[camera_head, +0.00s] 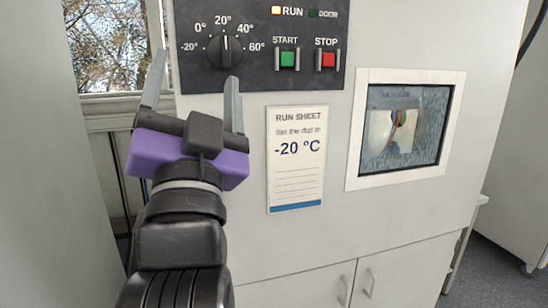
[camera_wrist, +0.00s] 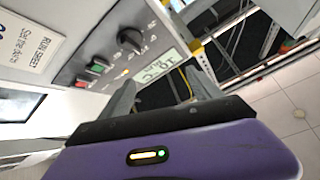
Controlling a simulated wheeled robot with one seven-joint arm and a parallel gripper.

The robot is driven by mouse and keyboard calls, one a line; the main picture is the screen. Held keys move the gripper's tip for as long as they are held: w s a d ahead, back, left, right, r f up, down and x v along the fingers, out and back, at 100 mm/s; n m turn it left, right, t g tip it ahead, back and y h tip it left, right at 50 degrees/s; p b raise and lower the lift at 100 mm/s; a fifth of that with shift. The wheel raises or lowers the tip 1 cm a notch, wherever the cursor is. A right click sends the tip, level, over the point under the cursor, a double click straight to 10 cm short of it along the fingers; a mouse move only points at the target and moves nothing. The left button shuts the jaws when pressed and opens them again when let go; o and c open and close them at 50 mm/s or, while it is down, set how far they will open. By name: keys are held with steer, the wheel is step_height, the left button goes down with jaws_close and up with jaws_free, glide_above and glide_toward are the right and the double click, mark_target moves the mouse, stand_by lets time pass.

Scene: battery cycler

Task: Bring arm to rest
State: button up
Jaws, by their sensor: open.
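My gripper (camera_head: 193,72) is raised in front of the cabinet's control panel (camera_head: 262,78), its two grey fingers spread apart with nothing between them. In the wrist view my gripper (camera_wrist: 163,85) is also open and empty. The black temperature dial (camera_head: 224,51) is just up and right of the fingers in the head view, and its pointer is upward near the 20° mark. The dial also shows in the wrist view (camera_wrist: 130,40), apart from the fingers. The purple gripper body covers part of the cabinet front.
The RUN lamp (camera_head: 276,10) is lit amber; the DOOR lamp (camera_head: 313,13) is dark. Green START (camera_head: 287,59) and red STOP (camera_head: 328,60) buttons sit right of the dial. A run sheet (camera_head: 296,185) reads -20 °C. A chamber window (camera_head: 406,125) is at right. Floor (camera_head: 500,270) shows lower right.

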steer(key=s+d+f+n+g+y, duration=0.2)
steer(key=s+d+f+n, duration=0.25)
steer(key=f, duration=0.55)
steer(key=s+d+f+n+g+y, duration=0.1)
steer(key=s+d+f+n+y, duration=0.3)
steer(key=f, duration=0.6)
steer(key=s+d+f+n+g, duration=0.25)
steer(key=d+f, duration=0.25)
steer(key=f, duration=0.5)
steer(key=s+d+f+m+g+h, duration=0.1)
steer(key=s+d+f+m+h, duration=0.1)
steer(key=s+d+f, duration=0.3)
steer(key=s+d+f+m+g+h, duration=0.2)
steer(key=s+d+f+h, duration=0.2)
steer(key=s+f, duration=0.3)
steer(key=s+d+f+m+g+h, duration=0.2)
steer(key=s+d+f, duration=0.4)
steer(key=s, duration=0.7)
steer(key=shift+s+d+f+m+h, duration=0.25)
steer(key=shift+d+h, duration=0.2)
steer(key=shift+h, duration=0.35)
